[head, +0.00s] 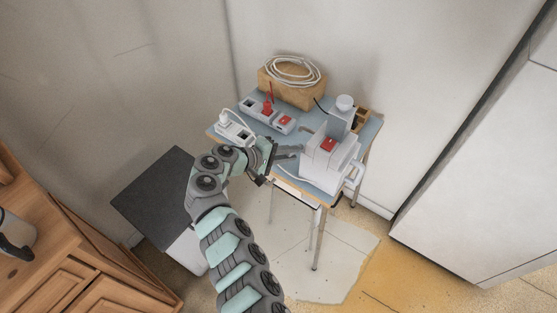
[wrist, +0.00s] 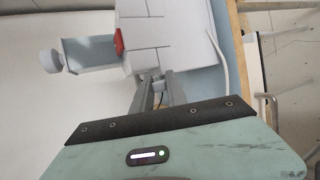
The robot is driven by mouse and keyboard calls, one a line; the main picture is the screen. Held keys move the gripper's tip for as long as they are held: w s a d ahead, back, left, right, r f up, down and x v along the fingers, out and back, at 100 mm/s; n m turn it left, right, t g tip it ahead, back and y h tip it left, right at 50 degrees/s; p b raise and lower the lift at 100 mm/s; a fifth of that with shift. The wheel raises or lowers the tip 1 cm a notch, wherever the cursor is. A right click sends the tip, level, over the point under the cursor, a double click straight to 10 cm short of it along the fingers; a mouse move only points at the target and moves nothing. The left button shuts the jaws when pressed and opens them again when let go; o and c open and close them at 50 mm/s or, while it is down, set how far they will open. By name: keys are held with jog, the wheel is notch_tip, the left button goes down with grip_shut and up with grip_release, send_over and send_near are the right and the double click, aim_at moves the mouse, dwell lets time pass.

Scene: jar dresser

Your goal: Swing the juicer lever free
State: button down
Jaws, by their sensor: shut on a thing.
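The juicer appears to be the white, boxy machine (head: 328,162) with a red switch, on the right part of the small blue-topped table. It also fills the top of the wrist view (wrist: 148,28). My gripper (head: 297,149) reaches in from the left at the juicer's left side. In the wrist view its two grey fingers (wrist: 160,90) are shut on a small grey piece by the juicer's lower edge, which looks like the lever. The fingers and my wrist hide most of this piece, so its full shape and angle cannot be told.
A cardboard box (head: 291,91) with a coiled white cable (head: 294,71) stands at the table's back. White socket blocks (head: 236,131) with a red plug lie left of the juicer. A dark-topped cabinet (head: 155,196) is left of the table.

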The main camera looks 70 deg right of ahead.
jog(key=shift+f, duration=0.2)
dwell(0.4)
jog(key=c, duration=1.3)
grip_release()
jog(key=shift+r, duration=0.1)
jog(key=v, duration=1)
jog(key=shift+w+a, duration=0.25)
jog(key=shift+a, duration=0.05)
